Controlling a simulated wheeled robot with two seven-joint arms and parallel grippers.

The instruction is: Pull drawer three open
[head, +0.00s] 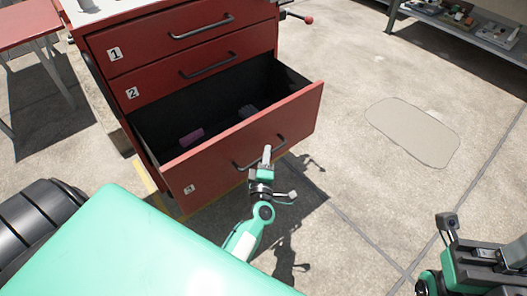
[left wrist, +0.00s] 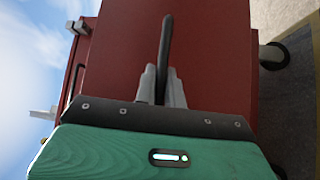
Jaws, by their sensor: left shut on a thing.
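The red drawer three (head: 245,145), labelled 3, stands well out from the red cabinet (head: 180,50). Its dark inside shows, with a purple item (head: 191,137) and a dark grey item (head: 247,111) in it. My left gripper (head: 267,155) is at the dark bar handle (head: 262,155) on the drawer front. In the left wrist view my left gripper (left wrist: 161,85) is shut on the handle (left wrist: 166,45), which runs up between its fingers. My right gripper (head: 450,228) is at the lower right, away from the cabinet; its jaw state is unclear.
Drawers one (head: 165,37) and two (head: 180,75) are shut above drawer three. A red table (head: 28,25) stands at the far left and a shelf (head: 470,30) with small items at the upper right. The concrete floor right of the drawer is clear, with a flat pale patch (head: 412,130).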

